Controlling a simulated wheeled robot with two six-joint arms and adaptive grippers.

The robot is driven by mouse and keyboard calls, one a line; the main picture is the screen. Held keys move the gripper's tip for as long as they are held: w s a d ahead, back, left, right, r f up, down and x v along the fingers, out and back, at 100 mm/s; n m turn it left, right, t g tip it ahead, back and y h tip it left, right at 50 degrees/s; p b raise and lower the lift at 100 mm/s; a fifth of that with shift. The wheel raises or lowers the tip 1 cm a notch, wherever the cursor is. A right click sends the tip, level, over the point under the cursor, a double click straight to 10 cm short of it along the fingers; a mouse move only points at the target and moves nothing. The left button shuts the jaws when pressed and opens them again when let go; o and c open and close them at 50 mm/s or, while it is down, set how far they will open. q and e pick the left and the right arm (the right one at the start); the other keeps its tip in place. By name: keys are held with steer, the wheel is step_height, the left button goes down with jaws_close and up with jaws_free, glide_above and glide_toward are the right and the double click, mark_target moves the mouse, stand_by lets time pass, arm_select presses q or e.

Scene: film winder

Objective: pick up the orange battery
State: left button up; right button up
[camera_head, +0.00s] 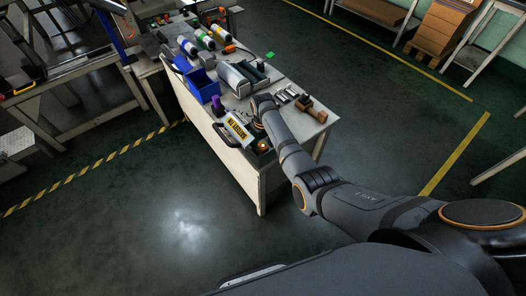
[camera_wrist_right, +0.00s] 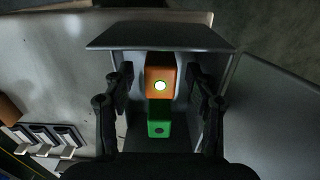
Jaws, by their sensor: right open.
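The orange battery (camera_wrist_right: 160,72) stands in a grey open holder (camera_wrist_right: 160,37) in the right wrist view, with a pale round spot on its face. A green block (camera_wrist_right: 159,122) sits directly below it in the picture. My right gripper (camera_wrist_right: 160,92) is open, with one black finger on each side of the battery and a gap on both sides. In the head view my right arm reaches over the near end of the table; its fingertips and the battery cannot be made out there. My left gripper is not in view.
The white table (camera_head: 194,102) holds a blue bin (camera_head: 202,85), grey trays, several bottles and a brown block (camera_head: 311,108). A box with a yellow label (camera_head: 238,129) is near the front edge. Several silver pieces (camera_wrist_right: 45,138) lie left of the holder. Open floor surrounds the table's near end.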

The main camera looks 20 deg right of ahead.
mark_target(263, 145)
steer(key=shift+f, duration=0.3)
jaws_close()
step_height(263, 145, up, 10)
steer(key=shift+r+p, duration=0.1)
steer(key=shift+p, duration=0.55)
